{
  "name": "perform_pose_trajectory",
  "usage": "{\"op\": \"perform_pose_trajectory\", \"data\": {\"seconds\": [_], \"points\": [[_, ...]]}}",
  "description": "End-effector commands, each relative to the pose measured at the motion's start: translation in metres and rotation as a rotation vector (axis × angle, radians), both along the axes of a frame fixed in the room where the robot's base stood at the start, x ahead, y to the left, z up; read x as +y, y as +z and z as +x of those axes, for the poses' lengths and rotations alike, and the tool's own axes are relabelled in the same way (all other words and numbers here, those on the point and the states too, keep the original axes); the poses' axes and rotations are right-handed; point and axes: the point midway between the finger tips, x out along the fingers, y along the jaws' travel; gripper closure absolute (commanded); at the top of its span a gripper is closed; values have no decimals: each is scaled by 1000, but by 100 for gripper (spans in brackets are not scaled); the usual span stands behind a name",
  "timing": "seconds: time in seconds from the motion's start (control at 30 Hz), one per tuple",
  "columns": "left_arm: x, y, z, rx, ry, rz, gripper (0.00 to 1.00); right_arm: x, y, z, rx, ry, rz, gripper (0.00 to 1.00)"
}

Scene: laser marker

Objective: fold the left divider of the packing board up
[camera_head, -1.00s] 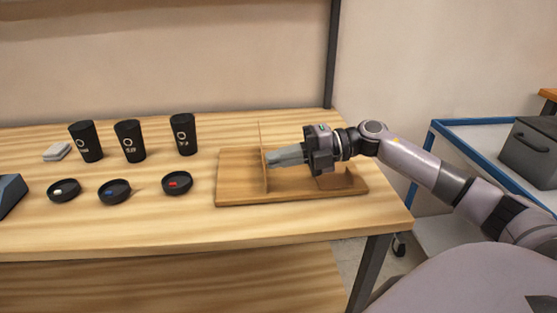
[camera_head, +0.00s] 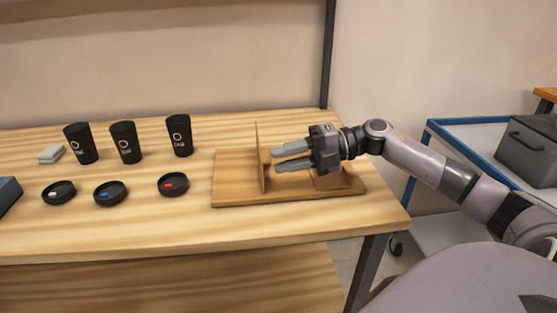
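The wooden packing board (camera_head: 235,190) lies flat on the right part of the table. Its left divider (camera_head: 260,160) stands up, seen nearly edge-on, near the middle of the board. Another brown panel (camera_head: 328,180) shows low on the board's right side, partly hidden by my gripper, so its pose is hard to tell. My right gripper (camera_head: 273,160) is above the board, pointing left, with its two fingers apart and nothing between them. Its fingertips are just right of the left divider; I cannot tell whether they touch it. My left gripper is not in view.
Three black cups (camera_head: 126,142) stand at the left, with three black lids (camera_head: 110,194) in front of them. A white stack (camera_head: 51,153) and a dark blue box (camera_head: 8,194) are farther left. A blue-framed cart (camera_head: 430,170) with a grey case (camera_head: 530,150) stands right of the table.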

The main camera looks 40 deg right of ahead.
Motion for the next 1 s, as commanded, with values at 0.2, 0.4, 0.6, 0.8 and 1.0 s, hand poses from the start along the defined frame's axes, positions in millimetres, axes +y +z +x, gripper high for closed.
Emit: {"op": "perform_pose_trajectory", "data": {"seconds": [0.2, 0.4, 0.6, 0.8, 1.0], "points": [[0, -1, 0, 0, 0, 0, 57, -26, 4, -16, 4, -1, -5, 71], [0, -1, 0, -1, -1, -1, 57, -40, 8, -25, 4, -1, -2, 71], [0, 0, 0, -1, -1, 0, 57, -44, 9, -27, 1, 0, -3, 71], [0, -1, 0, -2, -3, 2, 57, -44, 9, -27, 1, 0, -3, 71], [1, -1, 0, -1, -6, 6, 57, -44, 9, -27, 2, 0, -3, 71]]}}
